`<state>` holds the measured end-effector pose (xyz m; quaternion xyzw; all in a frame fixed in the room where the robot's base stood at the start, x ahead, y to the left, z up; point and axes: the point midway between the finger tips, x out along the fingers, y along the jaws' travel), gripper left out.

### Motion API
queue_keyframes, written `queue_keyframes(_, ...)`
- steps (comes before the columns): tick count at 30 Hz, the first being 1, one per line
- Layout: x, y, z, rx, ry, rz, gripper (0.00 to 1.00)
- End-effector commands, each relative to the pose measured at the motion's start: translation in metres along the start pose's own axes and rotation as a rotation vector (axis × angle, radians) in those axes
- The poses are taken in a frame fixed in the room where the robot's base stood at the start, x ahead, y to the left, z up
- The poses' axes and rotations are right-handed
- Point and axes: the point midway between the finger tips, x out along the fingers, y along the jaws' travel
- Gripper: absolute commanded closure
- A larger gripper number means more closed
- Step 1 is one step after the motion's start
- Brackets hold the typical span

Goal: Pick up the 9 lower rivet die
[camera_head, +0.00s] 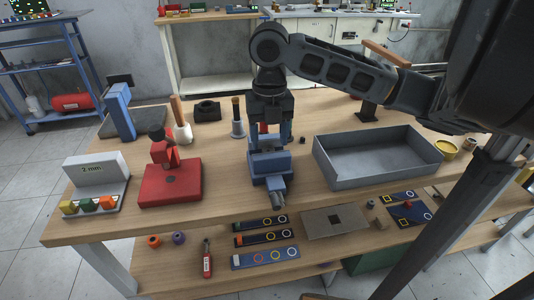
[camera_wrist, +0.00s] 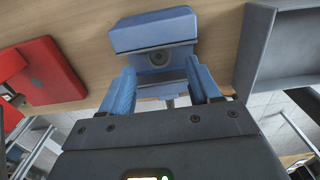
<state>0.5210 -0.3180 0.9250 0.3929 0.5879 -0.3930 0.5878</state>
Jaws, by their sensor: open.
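I cannot make out any part clearly marked as the 9 lower rivet die. My gripper (camera_head: 270,138) points down over the middle of the bench, just behind a blue block-like fixture (camera_head: 270,166). In the wrist view its two blue fingers (camera_wrist: 161,68) are apart, with the blue fixture (camera_wrist: 152,33) just beyond their tips. The fixture has a dark round feature on its near face, and a grey metal part sticks out of its front in the head view. A small dark piece (camera_head: 302,140) lies right of my gripper. Nothing is visibly held.
A grey tray (camera_head: 328,173) stands to the right and a red press-like tool (camera_head: 170,187) to the left. A grey upright tool (camera_head: 238,130) stands left of my gripper. A lower shelf (camera_head: 180,262) in front holds marked strips and small parts. Bare wood lies between red tool and fixture.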

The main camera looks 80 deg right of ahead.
Motion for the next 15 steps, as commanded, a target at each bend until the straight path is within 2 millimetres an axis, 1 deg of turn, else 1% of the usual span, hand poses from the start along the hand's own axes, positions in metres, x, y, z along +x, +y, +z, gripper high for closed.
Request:
queue_keyframes(3, 0.017, 0.001, 0.001, 0.002, 0.003, 0.001, 0.38)
queue_keyframes(6, 0.027, 0.001, 0.002, 0.002, 0.002, 0.000, 0.38)
queue_keyframes(9, 0.030, 0.001, 0.002, 0.000, 0.001, 0.000, 0.38)
queue_keyframes(15, 0.031, 0.001, 0.002, 0.000, 0.000, 0.000, 0.39)
